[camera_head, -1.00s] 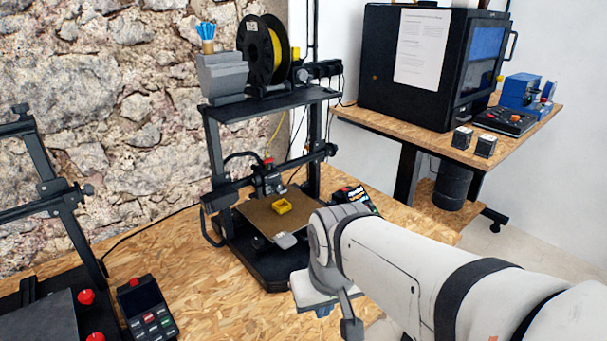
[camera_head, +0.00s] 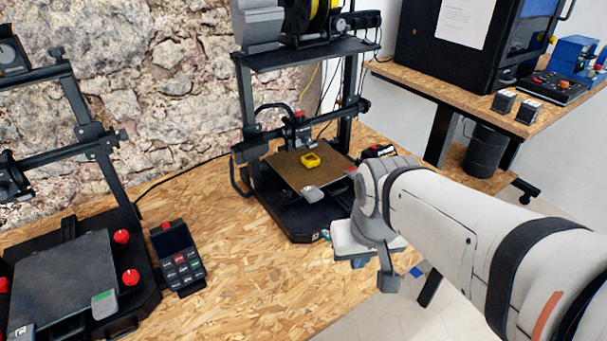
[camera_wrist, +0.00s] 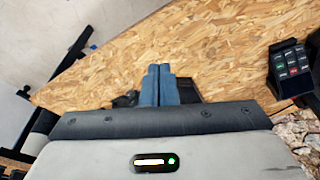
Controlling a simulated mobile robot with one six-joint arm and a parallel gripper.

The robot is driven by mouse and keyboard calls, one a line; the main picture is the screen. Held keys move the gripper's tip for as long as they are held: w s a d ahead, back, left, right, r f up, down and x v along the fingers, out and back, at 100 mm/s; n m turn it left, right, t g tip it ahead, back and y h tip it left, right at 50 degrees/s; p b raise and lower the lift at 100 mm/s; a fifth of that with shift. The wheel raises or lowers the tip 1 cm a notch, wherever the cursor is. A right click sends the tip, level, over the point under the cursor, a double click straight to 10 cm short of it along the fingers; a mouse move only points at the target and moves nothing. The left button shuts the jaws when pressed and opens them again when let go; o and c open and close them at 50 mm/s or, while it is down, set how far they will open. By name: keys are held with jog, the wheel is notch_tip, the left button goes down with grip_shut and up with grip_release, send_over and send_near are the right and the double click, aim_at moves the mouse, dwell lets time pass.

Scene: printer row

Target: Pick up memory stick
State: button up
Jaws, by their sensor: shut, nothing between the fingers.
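My gripper (camera_wrist: 158,70) is shut and empty, its two blue fingers together in the wrist view. In the head view its blue fingers (camera_head: 358,263) show only partly below the white wrist, near the wooden table's right front edge. I cannot make out a memory stick with certainty in either view. A tiny green and red item (camera_head: 325,235) shows at the front base of the middle printer, left of my wrist, too small to identify. My arm hides part of the table edge.
The middle printer (camera_head: 300,215) holds a yellow part (camera_head: 311,160) on its bed. A left printer (camera_head: 65,275) and a keypad unit (camera_head: 179,257) stand on the wooden table (camera_head: 250,285). A second table (camera_head: 470,115) stands at right.

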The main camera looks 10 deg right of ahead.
jog(key=shift+o, duration=1.4)
jog(key=shift+w, duration=0.45)
jog(key=o, duration=0.7)
jog(key=w+f+n, duration=0.1)
jog(key=w, duration=0.3)
jog(key=w+f+g, duration=0.1)
jog(key=w, duration=0.3)
jog(key=w+f+n, duration=0.1)
jog(key=w, duration=0.4)
jog(key=shift+d+f+n, duration=0.1)
jog(key=shift+d+n, duration=0.2)
jog(key=shift+c, duration=0.2)
jog(key=n+g, duration=0.2)
send_near(327, 233)
jog(key=shift+s+d, duration=0.3)
jog(key=shift+d, duration=0.1)
jog(key=shift+w+f, duration=0.15)
jog(key=shift+f, duration=0.15)
jog(key=shift+a+f, duration=0.25)
jog(key=shift+f, duration=1.7)
jog(key=shift+a+f, duration=0.2)
jog(key=shift+f, duration=1.75)
